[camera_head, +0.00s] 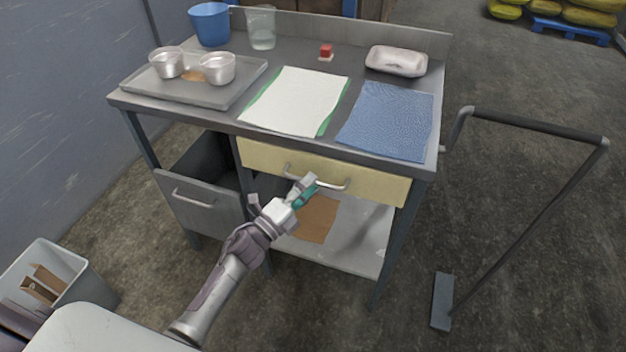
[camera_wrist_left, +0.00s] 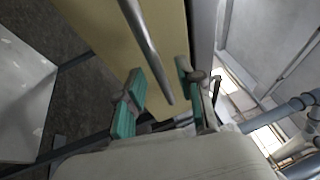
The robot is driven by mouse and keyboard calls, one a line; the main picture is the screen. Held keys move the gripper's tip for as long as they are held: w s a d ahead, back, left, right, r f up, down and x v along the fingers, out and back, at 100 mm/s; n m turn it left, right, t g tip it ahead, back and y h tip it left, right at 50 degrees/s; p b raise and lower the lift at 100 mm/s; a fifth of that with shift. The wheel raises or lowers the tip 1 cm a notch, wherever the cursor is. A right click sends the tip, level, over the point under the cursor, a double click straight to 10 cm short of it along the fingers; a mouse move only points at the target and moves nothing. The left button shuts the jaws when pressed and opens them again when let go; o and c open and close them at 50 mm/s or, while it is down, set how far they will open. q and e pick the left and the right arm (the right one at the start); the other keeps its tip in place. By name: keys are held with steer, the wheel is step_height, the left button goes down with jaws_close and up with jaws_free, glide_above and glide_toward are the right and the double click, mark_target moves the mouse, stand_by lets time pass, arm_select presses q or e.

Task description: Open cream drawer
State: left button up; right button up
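The cream drawer (camera_head: 375,182) sits under the right part of the grey workbench top (camera_head: 225,118). Its front looks flush with the bench, so it appears closed. Its silver bar handle (camera_head: 333,186) runs across the front. My left gripper (camera_head: 306,187) is at the handle, in front of the drawer. In the left wrist view, the handle (camera_wrist_left: 146,45) reaches in between the two open teal fingers of the gripper (camera_wrist_left: 162,95), with gaps on both sides. The cream drawer front (camera_wrist_left: 95,30) is close behind. My right gripper is not in view.
A grey drawer (camera_head: 200,205) stands open at the left. A lower shelf (camera_head: 355,235) holds a brown sheet. The bench top holds a tray (camera_head: 190,92) with cups, a white cloth, a blue cloth and a white bundle. A push-handle frame (camera_head: 540,125) stands at the right.

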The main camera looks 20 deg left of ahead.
arm_select(q)
steer(key=shift+x, duration=0.9)
steer(key=shift+c, duration=0.3)
jaws_close()
